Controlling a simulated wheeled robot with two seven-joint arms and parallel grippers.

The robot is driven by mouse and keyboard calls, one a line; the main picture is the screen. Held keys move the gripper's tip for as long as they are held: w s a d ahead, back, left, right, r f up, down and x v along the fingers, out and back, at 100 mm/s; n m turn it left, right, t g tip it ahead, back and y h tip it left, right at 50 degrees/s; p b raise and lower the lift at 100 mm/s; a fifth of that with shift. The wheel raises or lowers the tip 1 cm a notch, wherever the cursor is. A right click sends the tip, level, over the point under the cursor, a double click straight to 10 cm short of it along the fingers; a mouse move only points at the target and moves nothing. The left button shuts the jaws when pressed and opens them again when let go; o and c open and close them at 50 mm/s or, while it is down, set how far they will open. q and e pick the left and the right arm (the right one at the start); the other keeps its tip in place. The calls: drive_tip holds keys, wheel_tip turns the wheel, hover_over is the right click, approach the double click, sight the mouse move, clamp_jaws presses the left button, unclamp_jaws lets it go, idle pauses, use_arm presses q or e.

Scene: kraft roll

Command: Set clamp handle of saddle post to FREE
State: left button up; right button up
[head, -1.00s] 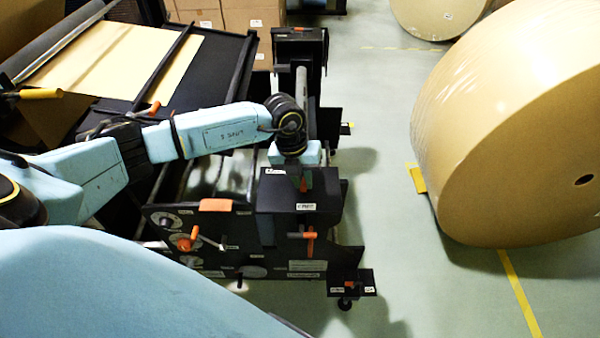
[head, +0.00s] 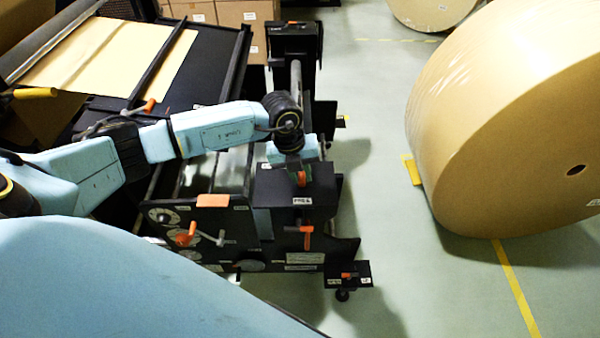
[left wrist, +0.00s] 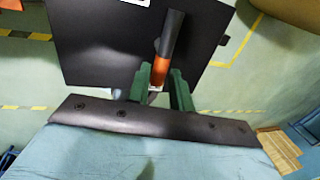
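The saddle post's black box (head: 300,205) stands at the near end of the machine's side frame. Its orange clamp handle (head: 301,178) is on its top, above a small white label (head: 302,201) that is too blurred to read for certain. My left gripper (head: 300,168) is at the handle from above. My right gripper is not in view.
Another orange handle (head: 306,237) is on the box's front. A side panel with dials and an orange knob (head: 186,235) is to the left. A large kraft roll (head: 500,150) stands at right, with clear floor (head: 385,180) between.

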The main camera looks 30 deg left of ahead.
use_arm(q)
drive_tip(key=o, duration=0.3)
wheel_tip(320, 180, up, 13)
drive_tip(key=s+a, duration=0.1)
drive_tip(key=a, duration=0.1)
drive_tip(key=shift+s+b, duration=0.25)
drive_tip(key=shift+b, duration=0.2)
idle(0.3)
